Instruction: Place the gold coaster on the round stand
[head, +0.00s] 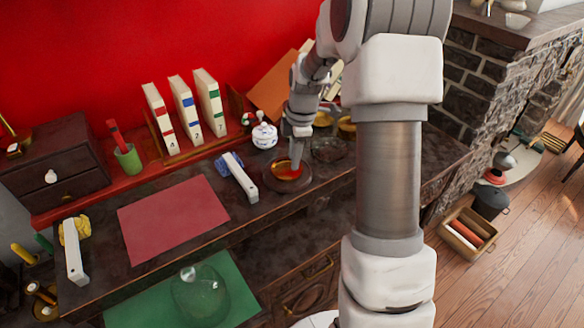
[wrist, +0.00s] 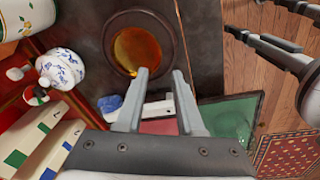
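The gold coaster (wrist: 137,50) is an amber-gold disc lying flat within the dark round stand (wrist: 112,38), whose brown rim shows all around it. In the head view the coaster (head: 287,171) looks orange on the stand (head: 288,185), near the right part of the dark table. My gripper (wrist: 160,74) has its two fingers apart with nothing between them. In the wrist view its left fingertip overlaps the coaster's lower edge; I cannot tell whether it touches. In the head view my gripper (head: 296,163) points down just above the coaster and hides part of it.
A white-and-blue teapot (head: 264,136) stands behind the stand. A white bar-shaped object (head: 240,178) lies to its left, beside a blue item. Gold round pieces (head: 347,127) and a glass dish (head: 328,149) are to the right. The red mat (head: 172,218) is bare.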

